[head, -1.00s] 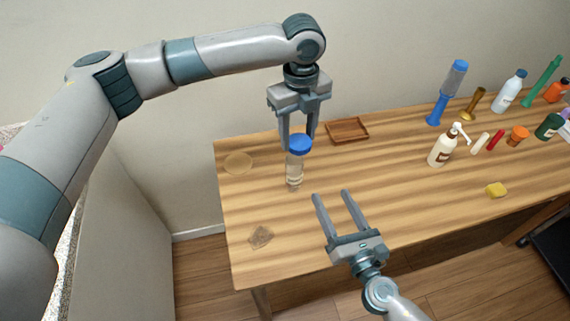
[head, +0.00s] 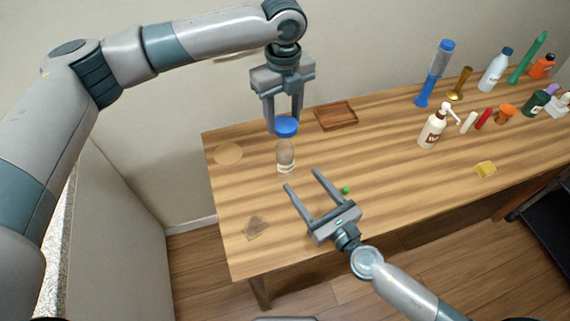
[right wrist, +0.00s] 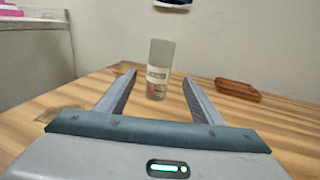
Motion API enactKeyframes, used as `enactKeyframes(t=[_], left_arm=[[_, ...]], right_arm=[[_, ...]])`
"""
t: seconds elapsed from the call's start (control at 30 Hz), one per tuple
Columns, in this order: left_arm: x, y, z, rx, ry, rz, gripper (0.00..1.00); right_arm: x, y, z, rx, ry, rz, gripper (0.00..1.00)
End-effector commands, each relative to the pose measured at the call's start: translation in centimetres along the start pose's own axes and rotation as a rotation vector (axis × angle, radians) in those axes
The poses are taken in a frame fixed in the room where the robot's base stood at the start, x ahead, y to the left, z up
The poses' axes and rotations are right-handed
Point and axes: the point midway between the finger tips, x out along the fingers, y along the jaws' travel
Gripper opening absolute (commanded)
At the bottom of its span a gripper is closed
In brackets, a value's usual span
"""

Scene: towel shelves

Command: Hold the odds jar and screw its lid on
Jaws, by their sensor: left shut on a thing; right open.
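The clear odds jar (head: 286,160) stands upright on the table, with a pale label and a few things inside that are too small to name. It also shows in the right wrist view (right wrist: 158,70), with its top uncovered. My left gripper (head: 284,120) is shut on the blue lid (head: 287,127) and holds it above the jar with a gap between. The lid's edge shows at the top of the right wrist view (right wrist: 172,3). My right gripper (head: 301,179) is open and empty, in front of the jar, its fingers pointing at it; the jar shows between the fingertips.
A brown tray (head: 336,116) lies behind the jar. A round tan mat (head: 229,153) and a square brownish patch (head: 256,228) lie left. A small green thing (head: 346,190) is beside my right gripper. A pump bottle (head: 432,130), yellow sponge (head: 486,169) and several bottles stand right.

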Motion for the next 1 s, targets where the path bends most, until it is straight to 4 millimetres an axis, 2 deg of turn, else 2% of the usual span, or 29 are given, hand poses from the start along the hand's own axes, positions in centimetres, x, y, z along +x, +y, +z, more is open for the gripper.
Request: enactKeyframes(t=[0.4, 0.6, 0.8, 1.0], left_arm=[[0.0, 0.0, 0.0, 0.000, 0.000, 0.000, 0.24], [0.0, 0.0, 0.0, 0.000, 0.000, 0.000, 0.24], [0.0, 0.0, 0.0, 0.000, 0.000, 0.000, 0.24], [0.0, 0.0, 0.0, 0.000, 0.000, 0.000, 0.24]], right_arm=[[6.4, 0.0, 0.1, 0.000, -0.002, 0.001, 0.60], [8.9, 0.0, 0.1, 0.000, -0.001, 0.000, 0.60], [10.0, 0.0, 0.0, 0.000, 0.000, 0.000, 0.60], [10.1, 0.0, 0.0, 0.000, 0.000, 0.001, 0.60]])
